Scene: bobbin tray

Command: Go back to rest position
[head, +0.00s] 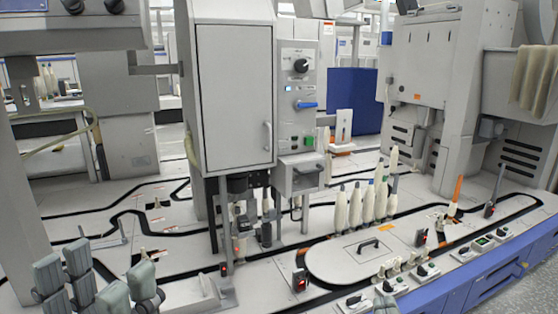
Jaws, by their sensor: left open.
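My left gripper (95,270) is at the bottom left corner of the head view, its grey padded fingers spread open and pointing up. Nothing shows between the fingers. The lower part of the gripper and its arm are cut off by the frame edge. Several white yarn bobbins (355,206) stand upright in a group right of centre, well away from my left gripper. One bobbin stands taller behind them.
A tall grey machine cabinet (234,95) rises from the deck at centre. A flat cover with a black handle (368,245) lies in front of the bobbins. Black track grooves cross the light deck. A switch panel (420,270) edges the front. Another machine (440,90) stands at right.

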